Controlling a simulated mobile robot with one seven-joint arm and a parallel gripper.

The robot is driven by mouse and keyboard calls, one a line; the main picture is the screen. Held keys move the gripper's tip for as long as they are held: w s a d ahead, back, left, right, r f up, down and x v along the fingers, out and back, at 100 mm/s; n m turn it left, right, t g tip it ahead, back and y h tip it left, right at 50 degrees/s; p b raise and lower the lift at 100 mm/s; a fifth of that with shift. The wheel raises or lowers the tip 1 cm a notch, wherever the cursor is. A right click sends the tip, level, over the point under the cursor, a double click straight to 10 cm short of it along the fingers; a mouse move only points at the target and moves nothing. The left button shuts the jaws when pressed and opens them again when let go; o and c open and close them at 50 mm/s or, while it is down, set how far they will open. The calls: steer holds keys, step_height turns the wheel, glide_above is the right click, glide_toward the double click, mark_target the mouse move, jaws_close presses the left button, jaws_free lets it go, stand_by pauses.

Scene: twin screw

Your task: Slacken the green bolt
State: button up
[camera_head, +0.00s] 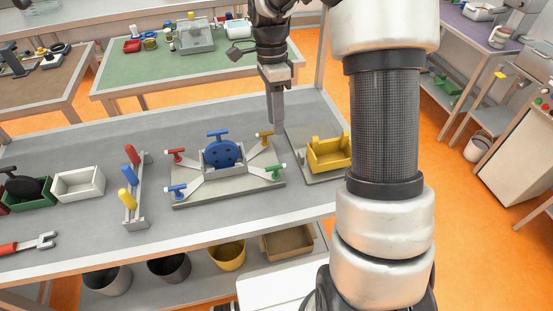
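The green bolt (278,171) has a crossbar head and a pale tip. It sits at the front right of a grey fixture plate (235,193) on the workbench. A blue disc (215,158) stands upright in the middle of the fixture. A yellow bolt (266,137), a red bolt (174,155) and a blue bolt (176,190) sit at the other corners. My gripper (277,128) points down behind the yellow bolt, apart from the green bolt. Its fingers show side-on as one grey shape, so their opening is hidden. I see nothing held in it.
A yellow bin (329,154) stands on a plate right of the fixture. A rack with coloured handles (129,198), a white tray (78,184) and a red-handled fork tool (28,244) are to the left. The bench front (190,235) is clear.

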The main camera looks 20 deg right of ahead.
mark_target(279, 166)
steer(key=s+f, duration=0.1)
steer(key=f, duration=0.4)
steer(key=s+f, duration=0.1)
steer(key=f, duration=0.4)
steer(key=s+f, duration=0.1)
steer(key=f, duration=0.4)
steer(key=shift+f+p, duration=0.25)
steer(key=shift+p, duration=0.1)
jaws_close()
